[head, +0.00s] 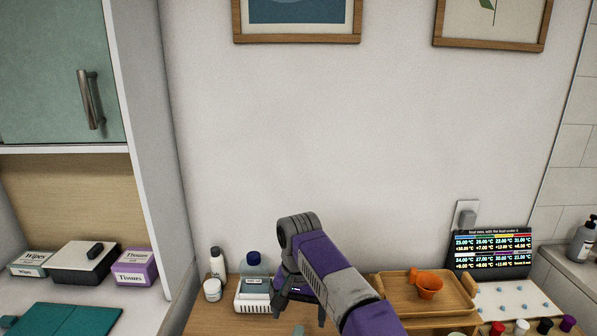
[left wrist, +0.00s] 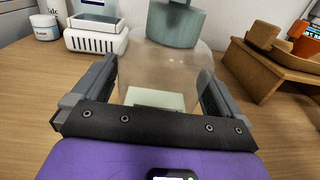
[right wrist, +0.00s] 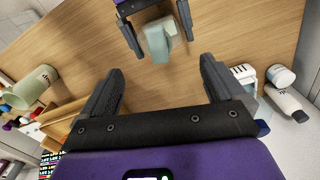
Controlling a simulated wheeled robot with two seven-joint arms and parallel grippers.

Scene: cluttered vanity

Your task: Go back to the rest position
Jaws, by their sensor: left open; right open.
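My right gripper (head: 298,302) points down over the wooden counter, in front of a blue-capped bottle and a white basket. In the right wrist view its fingers (right wrist: 162,68) are apart with bare wood between them. My left gripper (left wrist: 155,78) is open, its fingers on either side of a translucent container (left wrist: 165,65) with a grey-green top (left wrist: 175,25). I cannot tell whether the fingers touch it. The left gripper (right wrist: 158,30) and the grey-green top (right wrist: 160,42) also show in the right wrist view.
A white basket (head: 250,303), blue-capped bottle (head: 254,268) and white jar (head: 212,290) stand left of my right gripper. Several small bottles line the front right.

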